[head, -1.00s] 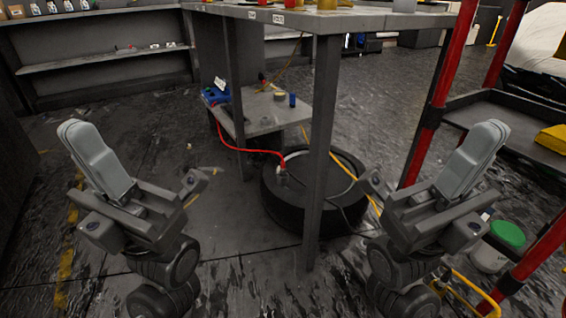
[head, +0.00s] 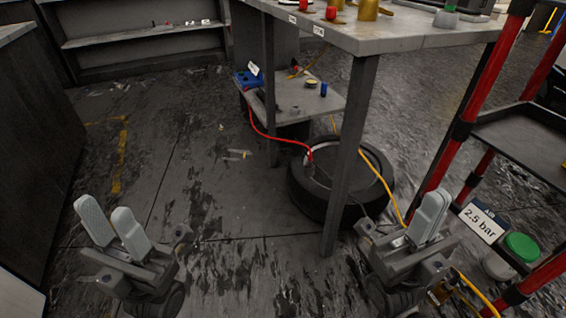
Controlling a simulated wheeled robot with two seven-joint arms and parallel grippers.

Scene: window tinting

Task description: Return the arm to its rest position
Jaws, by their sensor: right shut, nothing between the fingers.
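My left gripper (head: 106,210) is at the lower left of the head view, with two pale grey fingers pointing up and a gap between them. It is open and empty. My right gripper (head: 435,200) is at the lower right, its pale fingers up and closed together with nothing held. Both grippers are above the dark floor, and neither appears to touch anything. The lower parts of both arms are cut off by the bottom edge.
A grey workbench (head: 390,38) with a lower shelf (head: 300,98) stands ahead. A black tyre (head: 310,195) with a red hose lies beneath. A red-posted rack (head: 473,100), a "2.5 bar" sign (head: 481,222) and a green-lidded tub (head: 521,246) are right. Floor (head: 210,200) left of centre is clear.

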